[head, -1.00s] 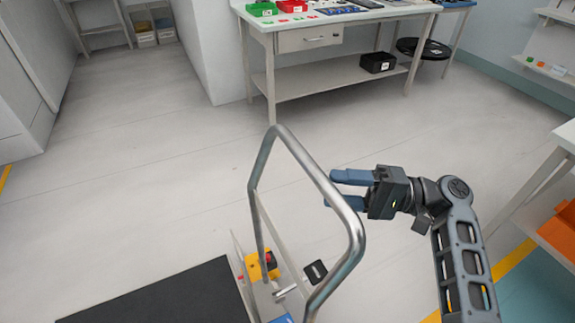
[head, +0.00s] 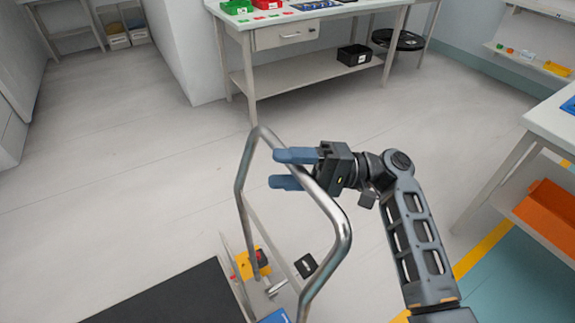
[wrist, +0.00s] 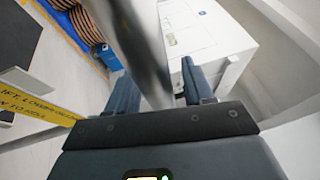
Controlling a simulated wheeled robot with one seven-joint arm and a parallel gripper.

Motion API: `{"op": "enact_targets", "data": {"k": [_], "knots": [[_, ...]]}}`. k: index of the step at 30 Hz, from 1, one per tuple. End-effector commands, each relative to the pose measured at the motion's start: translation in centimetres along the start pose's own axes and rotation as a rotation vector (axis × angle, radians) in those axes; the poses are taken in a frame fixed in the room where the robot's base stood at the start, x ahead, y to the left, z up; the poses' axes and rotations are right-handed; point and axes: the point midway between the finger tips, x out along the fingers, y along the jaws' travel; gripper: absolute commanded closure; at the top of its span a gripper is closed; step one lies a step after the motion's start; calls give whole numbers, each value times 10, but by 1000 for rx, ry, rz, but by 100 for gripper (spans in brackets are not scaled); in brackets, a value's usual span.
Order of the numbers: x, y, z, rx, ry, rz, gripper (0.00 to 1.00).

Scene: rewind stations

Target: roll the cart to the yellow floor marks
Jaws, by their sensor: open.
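The cart's bent metal handle (head: 337,225) stands upright in the head view, above a dark flat deck (head: 170,300). A yellow label strip with black lettering (wrist: 35,105) shows at left there. A yellow floor stripe (head: 482,250) edges a teal floor area at right; I cannot tell whether it is the marks.
A workbench (head: 300,77) with bins stands at the back. A white table (head: 545,120) with an orange bin (head: 550,215) below it stands at right. A yellow part (head: 245,265) sits by the handle's base. Pale floor (head: 130,150) is open at left and ahead.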

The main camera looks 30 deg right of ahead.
Motion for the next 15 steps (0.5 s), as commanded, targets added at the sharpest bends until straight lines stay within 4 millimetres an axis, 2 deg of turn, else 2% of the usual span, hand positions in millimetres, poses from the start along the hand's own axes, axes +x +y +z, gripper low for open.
{"op": "enact_targets", "data": {"k": [5, 15], "knots": [[0, 0, 0, 0, 0, 0, 48], [0, 0, 0, 0, 1, 0, 81]]}}
